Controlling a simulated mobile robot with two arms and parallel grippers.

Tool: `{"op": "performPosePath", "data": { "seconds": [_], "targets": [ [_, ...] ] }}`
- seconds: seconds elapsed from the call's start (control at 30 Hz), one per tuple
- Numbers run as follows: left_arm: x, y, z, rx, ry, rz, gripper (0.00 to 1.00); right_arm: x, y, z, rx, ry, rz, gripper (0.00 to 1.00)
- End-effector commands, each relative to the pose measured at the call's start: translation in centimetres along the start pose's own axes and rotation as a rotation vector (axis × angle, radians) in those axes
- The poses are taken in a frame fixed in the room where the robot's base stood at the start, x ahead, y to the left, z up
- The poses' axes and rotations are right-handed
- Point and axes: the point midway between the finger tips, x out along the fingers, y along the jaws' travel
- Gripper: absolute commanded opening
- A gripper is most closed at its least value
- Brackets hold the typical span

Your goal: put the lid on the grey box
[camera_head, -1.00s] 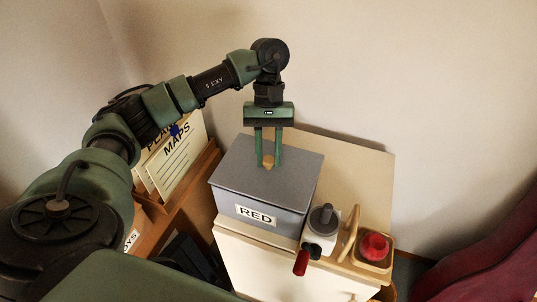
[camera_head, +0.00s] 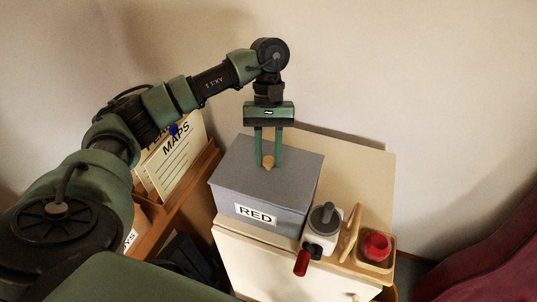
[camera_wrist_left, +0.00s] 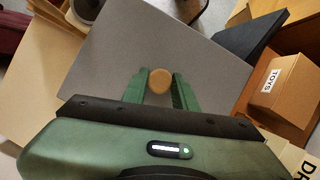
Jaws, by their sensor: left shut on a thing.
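The grey box (camera_head: 262,212) with a RED label stands on a cream cabinet. Its grey lid (camera_head: 240,165) lies on top of the box and looks level, its edges lined up with the box walls. The lid also fills the middle of the left wrist view (camera_wrist_left: 150,45). My left gripper (camera_head: 268,162) points down over the lid, its fingers shut on the lid's round wooden knob (camera_head: 268,161). The knob shows between the fingers in the left wrist view (camera_wrist_left: 159,81). The box's far side is hidden. My right gripper is not in view.
A white grinder-like device with a red handle (camera_head: 301,263) stands just right of the box. Beside it is a wooden holder with a red object (camera_head: 376,246). A wooden file rack with a MAPS card (camera_head: 176,155) stands at left. The cabinet top (camera_head: 350,170) is bare behind the box.

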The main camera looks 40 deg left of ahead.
Motion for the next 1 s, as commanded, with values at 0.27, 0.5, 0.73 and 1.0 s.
{"op": "performPosePath", "data": {
  "seconds": [0.27, 0.5, 0.73, 1.0],
  "targets": [
    [0.3, -0.01, -0.13, 0.0, 0.0, 0.0, 0.0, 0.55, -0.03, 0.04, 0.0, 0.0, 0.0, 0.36],
    [0.28, -0.01, -0.11, 0.0, 0.0, 0.0, 0.53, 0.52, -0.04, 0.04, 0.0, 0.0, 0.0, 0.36],
    [0.29, -0.01, -0.12, 0.0, 0.0, 0.0, 0.53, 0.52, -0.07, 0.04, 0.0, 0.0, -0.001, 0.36],
    [-0.5, -0.01, 0.21, 0.0, 0.0, 0.0, 0.53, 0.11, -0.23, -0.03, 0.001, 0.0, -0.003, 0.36]
  ]
}}
